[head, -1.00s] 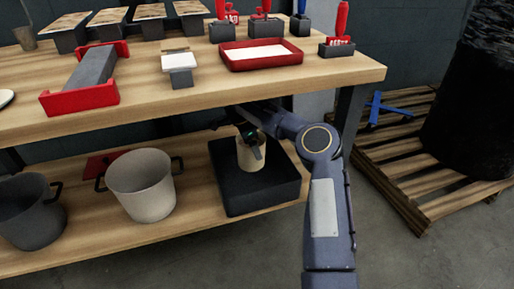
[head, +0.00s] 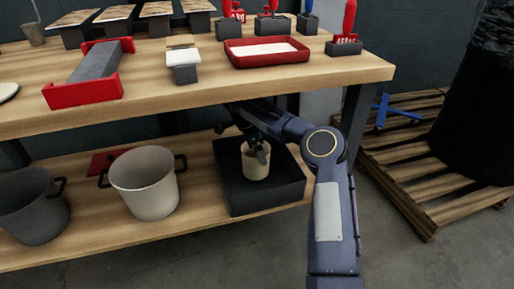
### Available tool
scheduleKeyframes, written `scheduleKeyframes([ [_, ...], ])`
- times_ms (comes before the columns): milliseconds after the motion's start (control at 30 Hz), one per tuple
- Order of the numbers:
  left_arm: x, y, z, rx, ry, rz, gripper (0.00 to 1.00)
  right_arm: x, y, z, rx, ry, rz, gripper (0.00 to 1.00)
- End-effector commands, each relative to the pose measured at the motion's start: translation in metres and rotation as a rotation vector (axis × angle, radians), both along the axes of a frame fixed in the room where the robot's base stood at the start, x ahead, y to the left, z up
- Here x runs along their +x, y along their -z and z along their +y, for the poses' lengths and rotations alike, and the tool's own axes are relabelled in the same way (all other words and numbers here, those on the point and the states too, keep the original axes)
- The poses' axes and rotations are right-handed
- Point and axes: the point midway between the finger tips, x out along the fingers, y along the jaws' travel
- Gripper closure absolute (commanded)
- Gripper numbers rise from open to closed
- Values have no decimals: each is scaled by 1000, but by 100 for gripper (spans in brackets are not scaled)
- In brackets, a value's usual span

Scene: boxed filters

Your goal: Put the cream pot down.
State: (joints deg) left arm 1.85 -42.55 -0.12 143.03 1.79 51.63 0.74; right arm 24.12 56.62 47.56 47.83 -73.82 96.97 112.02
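A small cream pot (head: 256,167) is upright inside a black tray (head: 265,200) on the lower shelf. My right gripper (head: 260,148) reaches in under the tabletop and is at the pot's rim. One dark finger shows against the pot's upper side; the other finger is hidden, so I cannot tell whether the gripper is closed on the rim. The pot's base is hidden by the tray's front wall, so I cannot see whether it touches the tray floor. My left gripper is not in view.
A larger pale pot (head: 145,188) with dark handles and a dark grey pot (head: 32,208) stand left of the tray. A red item (head: 103,162) lies behind them. The tabletop (head: 210,92) overhangs the shelf. A wooden pallet (head: 400,165) is at the right.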

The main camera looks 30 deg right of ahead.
Motion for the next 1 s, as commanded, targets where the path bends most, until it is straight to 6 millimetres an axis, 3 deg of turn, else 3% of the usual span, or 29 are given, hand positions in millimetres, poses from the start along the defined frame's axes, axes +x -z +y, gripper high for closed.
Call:
scheduleKeyframes([
  [367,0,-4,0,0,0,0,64,0,-7,0,2,0,0,0],
  [600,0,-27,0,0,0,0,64,3,-52,11,-2,-2,-1,0],
  [1000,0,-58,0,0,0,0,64,27,-45,114,0,-5,3,0],
])
